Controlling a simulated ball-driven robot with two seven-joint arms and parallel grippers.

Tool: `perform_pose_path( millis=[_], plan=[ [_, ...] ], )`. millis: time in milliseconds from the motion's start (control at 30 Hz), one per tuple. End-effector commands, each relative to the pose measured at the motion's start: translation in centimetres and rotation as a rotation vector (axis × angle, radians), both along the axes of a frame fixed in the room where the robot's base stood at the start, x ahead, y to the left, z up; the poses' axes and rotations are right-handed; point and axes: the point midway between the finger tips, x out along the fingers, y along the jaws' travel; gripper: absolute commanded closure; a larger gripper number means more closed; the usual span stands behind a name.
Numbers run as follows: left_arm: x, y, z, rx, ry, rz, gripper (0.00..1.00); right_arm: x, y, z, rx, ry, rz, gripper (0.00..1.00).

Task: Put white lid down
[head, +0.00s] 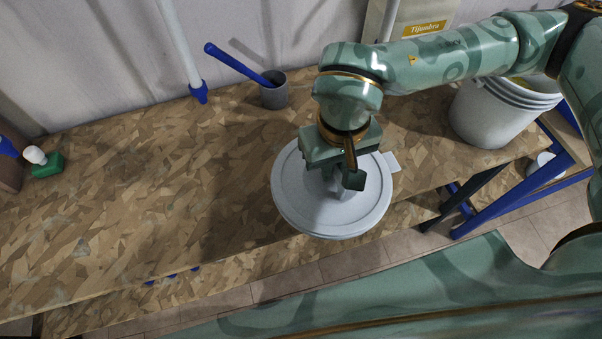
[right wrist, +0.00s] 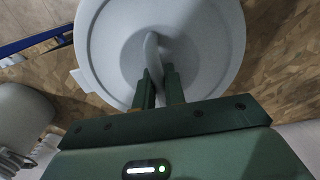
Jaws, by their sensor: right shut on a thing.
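The white lid (head: 300,204) is a round disc with a raised rim, a handle in its middle and a small tab at its edge. My right gripper (head: 340,186) is above it, shut on its handle. The lid also shows in the right wrist view (right wrist: 105,40), where the fingers (right wrist: 160,85) close on the curved handle (right wrist: 152,52). The lid is over the front part of the wooden bench (head: 150,210). I cannot tell whether it touches the bench. My left gripper is not in view.
A white bucket (head: 490,115) stands at the right end of the bench. A grey cup (head: 275,95) with a blue-handled tool (head: 235,62) stands at the back. A green bottle with a white top (head: 45,163) is at the far left. The left middle of the bench is clear.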

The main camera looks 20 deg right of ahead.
Motion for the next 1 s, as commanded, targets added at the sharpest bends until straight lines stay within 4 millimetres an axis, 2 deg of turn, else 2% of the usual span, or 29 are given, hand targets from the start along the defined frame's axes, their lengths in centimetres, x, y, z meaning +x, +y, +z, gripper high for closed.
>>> perform_pose_path(
  millis=[100, 300, 533, 700, 1000],
  plan=[
    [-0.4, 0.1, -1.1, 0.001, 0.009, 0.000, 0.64, 2.5, 1.8, -2.5, 0.000, 0.008, -0.001, 1.00],
    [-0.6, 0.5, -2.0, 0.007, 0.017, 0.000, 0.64, 4.7, 3.2, -5.6, 0.000, 0.004, 0.001, 1.00],
    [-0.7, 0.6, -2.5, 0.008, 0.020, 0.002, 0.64, 5.8, 3.9, -7.0, 0.001, 0.003, 0.000, 1.00],
    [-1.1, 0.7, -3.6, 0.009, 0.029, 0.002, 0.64, 5.8, 4.0, -10.0, 0.001, 0.007, 0.000, 1.00],
    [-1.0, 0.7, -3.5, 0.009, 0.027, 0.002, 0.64, 5.9, 3.9, -10.0, 0.000, 0.000, 0.001, 1.00]
  ],
)
